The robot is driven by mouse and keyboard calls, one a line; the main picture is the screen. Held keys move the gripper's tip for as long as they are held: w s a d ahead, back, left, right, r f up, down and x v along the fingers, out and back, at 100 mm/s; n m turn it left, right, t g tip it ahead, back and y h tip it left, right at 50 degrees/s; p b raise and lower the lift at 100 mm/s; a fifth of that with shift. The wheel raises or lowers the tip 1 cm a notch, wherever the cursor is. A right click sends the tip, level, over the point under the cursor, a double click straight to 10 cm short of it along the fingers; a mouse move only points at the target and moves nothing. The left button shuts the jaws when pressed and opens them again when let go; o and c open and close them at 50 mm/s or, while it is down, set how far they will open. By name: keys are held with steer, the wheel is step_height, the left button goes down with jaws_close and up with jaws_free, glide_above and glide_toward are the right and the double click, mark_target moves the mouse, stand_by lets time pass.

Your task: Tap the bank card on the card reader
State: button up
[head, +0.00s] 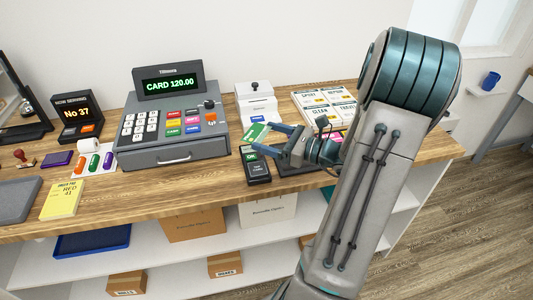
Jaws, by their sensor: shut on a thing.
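A green bank card (254,132) is between the blue fingertips of my gripper (268,140), which is shut on it. Part of the card is hidden by the fingers. The dark card reader (257,170) lies on the wooden counter, just below the card in the head view. Its small screen is green, with lettering that seems to read OK. The card appears near the reader's far end; I cannot tell the gap between them.
A grey cash register (172,150) showing "CARD 120.00" stands left of the reader. A white device (256,104) stands behind the card. A board of labelled cards (325,104) lies behind my arm. A yellow pad (62,200) lies at the left front.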

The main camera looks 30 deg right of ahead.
steer(key=b, duration=0.4)
glide_above(269, 175)
steer(key=f, duration=0.5)
steer(key=shift+w+d, duration=0.2)
steer(key=shift+w, duration=0.15)
step_height(269, 175, down, 7)
steer(key=b, duration=0.6)
steer(key=shift+b, duration=0.35)
